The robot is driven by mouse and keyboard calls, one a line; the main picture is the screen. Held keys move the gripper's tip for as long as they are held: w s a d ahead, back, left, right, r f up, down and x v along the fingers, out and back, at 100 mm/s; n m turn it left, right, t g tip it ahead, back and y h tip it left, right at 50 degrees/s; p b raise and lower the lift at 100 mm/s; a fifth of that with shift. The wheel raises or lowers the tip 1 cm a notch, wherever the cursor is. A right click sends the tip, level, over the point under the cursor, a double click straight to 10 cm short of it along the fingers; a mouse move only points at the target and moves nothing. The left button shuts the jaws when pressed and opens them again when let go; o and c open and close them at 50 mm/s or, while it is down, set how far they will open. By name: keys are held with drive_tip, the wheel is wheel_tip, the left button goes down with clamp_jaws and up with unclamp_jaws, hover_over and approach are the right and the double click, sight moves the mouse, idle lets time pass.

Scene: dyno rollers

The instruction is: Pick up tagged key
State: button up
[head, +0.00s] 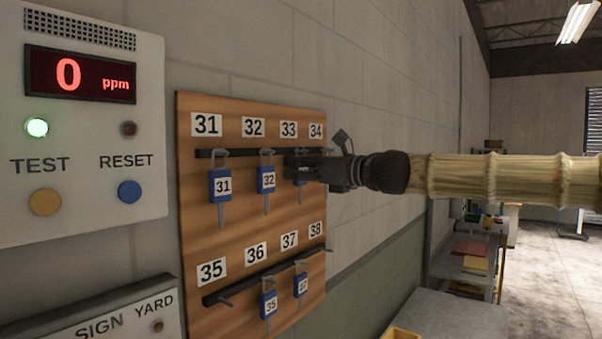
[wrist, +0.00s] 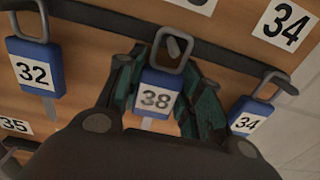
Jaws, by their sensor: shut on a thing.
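A wooden key board (head: 250,225) hangs on the wall with numbered labels and two rails of hooks. Blue tagged keys 31 (head: 221,185) and 32 (head: 266,180) hang on the upper rail. My gripper (head: 300,166) is at the upper rail below label 33. That tag's grey loop is still around the hook at the rail. A tagged key 34 (wrist: 250,117) hangs just to the right. The gripper hides part of the rail in the head view.
The hooks under labels 35 and 38 look bare. A gas panel (head: 85,125) reads 0 ppm at left. Shelves (head: 470,262) stand at right.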

drive_tip(key=b+v, duration=0.3)
drive_tip(key=v, duration=1.3)
drive_tip(key=shift+s+d+r, duration=0.2)
drive_tip(key=shift+s+d, duration=0.1)
drive_tip(key=shift+c, duration=0.2)
drive_tip(key=shift+s+d, duration=0.35)
drive_tip(key=shift+d, duration=0.2)
drive_tip(key=shift+f, duration=0.1)
